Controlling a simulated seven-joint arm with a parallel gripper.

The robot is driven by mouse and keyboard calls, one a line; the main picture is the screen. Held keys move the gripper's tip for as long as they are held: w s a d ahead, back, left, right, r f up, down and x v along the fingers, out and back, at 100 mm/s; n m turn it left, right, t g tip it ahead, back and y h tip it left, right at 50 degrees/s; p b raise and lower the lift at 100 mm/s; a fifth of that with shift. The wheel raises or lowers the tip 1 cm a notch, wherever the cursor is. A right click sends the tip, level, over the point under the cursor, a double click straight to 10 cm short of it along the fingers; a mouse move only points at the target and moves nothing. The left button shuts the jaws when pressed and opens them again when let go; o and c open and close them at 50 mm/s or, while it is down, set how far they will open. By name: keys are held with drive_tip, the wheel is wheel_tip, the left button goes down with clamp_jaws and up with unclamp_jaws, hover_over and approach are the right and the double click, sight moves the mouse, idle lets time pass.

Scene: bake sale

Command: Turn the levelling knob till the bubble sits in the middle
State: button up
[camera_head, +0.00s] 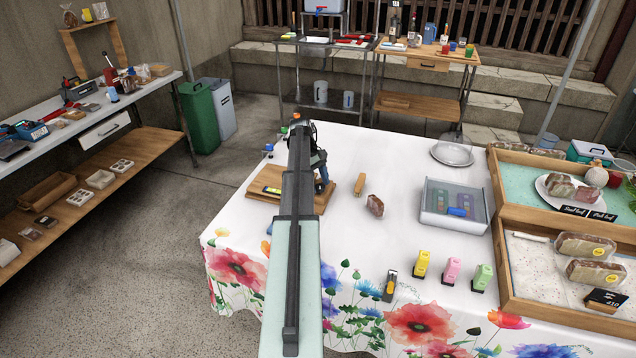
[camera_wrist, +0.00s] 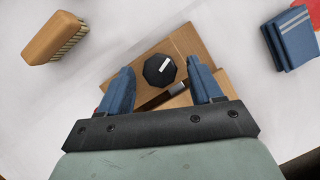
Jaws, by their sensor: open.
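A wooden board (camera_head: 258,196) lies on the white tablecloth, partly behind my arm. A yellow-green level vial (camera_head: 272,190) sits on its left part; the bubble is too small to make out. In the wrist view a black, many-sided knob (camera_wrist: 152,78) with a white mark stands on the board (camera_wrist: 192,42). My gripper (camera_wrist: 160,66) is open, with one blue finger on either side of the knob. A gap shows between each finger and the knob. In the head view my gripper (camera_head: 320,168) is over the board's right part.
A brush (camera_head: 359,185) and a brown piece (camera_head: 375,206) lie right of the board. The brush also shows in the wrist view (camera_wrist: 52,38), with folded blue cloth (camera_wrist: 292,40) opposite.

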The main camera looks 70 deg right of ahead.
drive_tip(key=v, duration=1.3)
drive_tip(key=shift+r, duration=0.35)
drive_tip(key=shift+w, duration=0.15)
drive_tip(key=w+a+f+n+y, duration=0.1)
drive_tip(key=a+f, duration=0.3)
drive_tip(key=a, duration=0.6)
drive_tip(key=w+a+f+n+t+y, duration=0.1)
drive_tip(key=w+a+f, duration=0.2)
drive_tip(key=a, duration=0.8)
drive_tip(key=w+a+f+n+t, duration=0.1)
drive_tip(key=w+a+f, duration=0.2)
drive_tip(key=a+f, duration=0.3)
drive_tip(key=shift+w+a+y, duration=0.1)
drive_tip(key=shift+a+y, duration=0.3)
drive_tip(key=shift+a, duration=1.9)
drive_tip(key=w+a+f+n+g+h, duration=0.1)
drive_tip(key=w+a+f, duration=0.1)
drive_tip(key=a+f, duration=1.05)
drive_tip(key=w+a+f+g, duration=0.2)
drive_tip(key=a+f, duration=0.9)
drive_tip(key=a, duration=0.3)
drive_tip(key=s+a+f+g+h, duration=0.1)
drive_tip(key=s+a+f+h, duration=0.2)
drive_tip(key=s+a+f, duration=1.1)
drive_tip(key=s+a, duration=0.3)
drive_tip(key=a, duration=0.1)
drive_tip(key=shift+n+g+h, duration=0.3)
drive_tip(key=shift+n, duration=0.1)
